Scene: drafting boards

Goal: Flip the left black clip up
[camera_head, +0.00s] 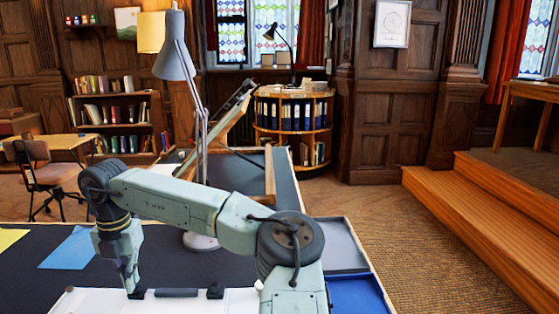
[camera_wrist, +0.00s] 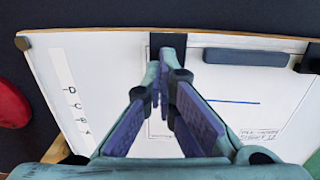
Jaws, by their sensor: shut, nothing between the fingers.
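The left black clip (camera_head: 137,294) sits at the back edge of the white drafting board (camera_head: 105,300). In the wrist view the left clip (camera_wrist: 168,40) is a dark piece at the board's top edge, partly hidden behind my fingers. The right black clip (camera_head: 215,291) is at the same edge, and it shows at the right border of the wrist view (camera_wrist: 309,62). My gripper (camera_head: 132,287) points down at the left clip. In the wrist view its fingertips (camera_wrist: 164,85) are shut with nothing between them and overlap the clip. I cannot tell whether they touch it.
A dark bar (camera_head: 176,292) lies between the clips. A grey lamp (camera_head: 175,62) stands behind my arm on the dark table. Blue paper (camera_head: 70,250) and yellow paper (camera_head: 10,238) lie to the left. A blue tray (camera_head: 355,293) is at the right. A red object (camera_wrist: 12,103) is left of the board.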

